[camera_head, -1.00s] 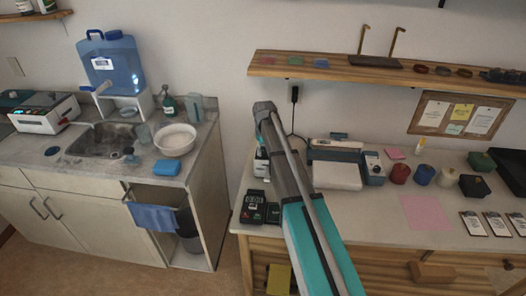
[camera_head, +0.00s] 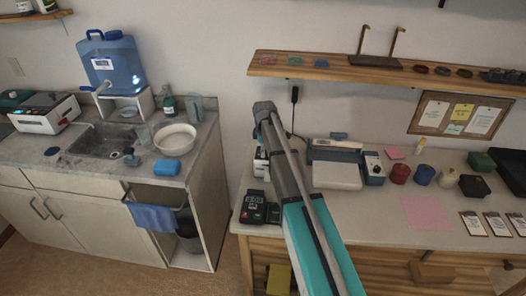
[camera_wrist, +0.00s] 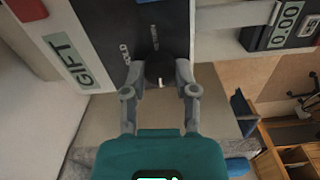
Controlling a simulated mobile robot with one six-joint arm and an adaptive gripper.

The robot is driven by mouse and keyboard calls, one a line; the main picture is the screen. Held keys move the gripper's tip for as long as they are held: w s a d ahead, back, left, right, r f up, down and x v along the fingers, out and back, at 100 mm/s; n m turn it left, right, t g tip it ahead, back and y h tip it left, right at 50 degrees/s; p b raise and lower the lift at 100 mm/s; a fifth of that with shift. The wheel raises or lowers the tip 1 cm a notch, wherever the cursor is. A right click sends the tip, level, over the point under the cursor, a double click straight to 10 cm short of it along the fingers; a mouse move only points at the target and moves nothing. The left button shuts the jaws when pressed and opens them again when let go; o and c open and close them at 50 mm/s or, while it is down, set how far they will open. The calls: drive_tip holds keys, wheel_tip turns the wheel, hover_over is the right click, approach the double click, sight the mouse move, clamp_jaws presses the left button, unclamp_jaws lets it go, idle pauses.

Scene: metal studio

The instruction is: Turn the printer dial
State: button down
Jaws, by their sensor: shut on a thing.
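The printer dial (camera_wrist: 158,70) is a dark round knob with a small white mark, seen in the wrist view. It sits on the black panel of the printer (camera_wrist: 110,35), which has a "GIFT" label and small white lettering near the dial. My gripper (camera_wrist: 159,75) is shut on the dial, with one grey finger at each side of it. The fingers hide the sides of the dial. In the head view my arm covers the work area and my gripper cannot be made out.
A device with a "0.00" display (camera_wrist: 287,22) stands right of the printer in the wrist view. In the head view the workbench (camera_head: 375,215) holds a white machine (camera_head: 337,170), coloured pots and cards. A wooden shelf (camera_head: 330,70) is above. The sink counter (camera_head: 95,175) is left.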

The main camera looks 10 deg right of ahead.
drive_tip(key=shift+w+n, duration=0.2)
drive_tip(key=shift+n, duration=0.3)
drive_tip(key=shift+c, duration=2)
unclamp_jaws()
drive_tip(key=shift+s, duration=0.1)
drive_tip(key=shift+r, duration=0.1)
